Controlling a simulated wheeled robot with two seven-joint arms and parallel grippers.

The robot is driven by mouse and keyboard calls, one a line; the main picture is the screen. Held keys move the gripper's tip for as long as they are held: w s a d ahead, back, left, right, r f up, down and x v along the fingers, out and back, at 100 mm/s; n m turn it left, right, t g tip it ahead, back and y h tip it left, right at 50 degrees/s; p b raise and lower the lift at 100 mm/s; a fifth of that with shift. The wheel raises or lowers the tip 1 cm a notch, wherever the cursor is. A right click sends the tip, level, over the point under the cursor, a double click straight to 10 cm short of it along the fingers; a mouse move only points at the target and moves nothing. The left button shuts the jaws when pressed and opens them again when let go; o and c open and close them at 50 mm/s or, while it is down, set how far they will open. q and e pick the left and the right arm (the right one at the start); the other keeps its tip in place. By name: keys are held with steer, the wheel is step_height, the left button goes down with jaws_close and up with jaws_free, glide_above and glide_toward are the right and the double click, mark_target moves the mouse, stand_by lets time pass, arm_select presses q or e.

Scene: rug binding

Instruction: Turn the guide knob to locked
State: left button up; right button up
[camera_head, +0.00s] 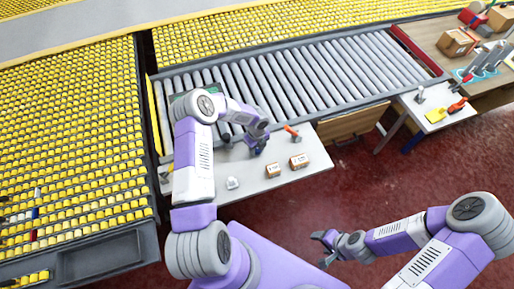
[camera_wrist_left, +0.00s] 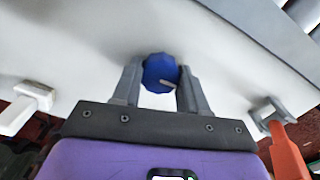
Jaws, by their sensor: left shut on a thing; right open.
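The guide knob (camera_wrist_left: 160,70) is a blue, many-sided knob on a pale surface. A pale pointer mark on it points right and slightly down in the left wrist view. My left gripper (camera_wrist_left: 159,80) is shut on the knob, with one grey finger on each side. In the head view my left gripper (camera_head: 257,148) reaches down onto the white table (camera_head: 215,168), and my arm and gripper hide most of the knob there. My right gripper (camera_head: 325,243) is open and empty over the red floor. I cannot see any lock markings.
Two small cardboard boxes (camera_head: 299,161) (camera_head: 273,170), a pale grey block (camera_head: 232,183) and an orange-handled tool (camera_head: 292,132) are on the white table. A roller conveyor (camera_head: 300,75) runs behind it. A wooden panel (camera_head: 350,122) stands to the right.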

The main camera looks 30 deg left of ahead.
arm_select(q)
steer(key=n+b, duration=0.3)
steer(key=shift+f, duration=0.15)
steer(key=n+b, duration=0.1)
steer(key=n, duration=0.2)
steer(key=shift+b, duration=0.4)
steer(key=n+b, duration=0.2)
steer(key=n, duration=0.1)
steer(key=shift+n, duration=0.4)
steer(key=n+b, duration=0.2)
steer(key=n, duration=0.2)
steer(key=n+b, duration=0.2)
steer(key=n, duration=0.3)
steer(key=shift+n, duration=0.4)
steer(key=shift+n+b, duration=0.55)
steer(key=shift+n, duration=1.65)
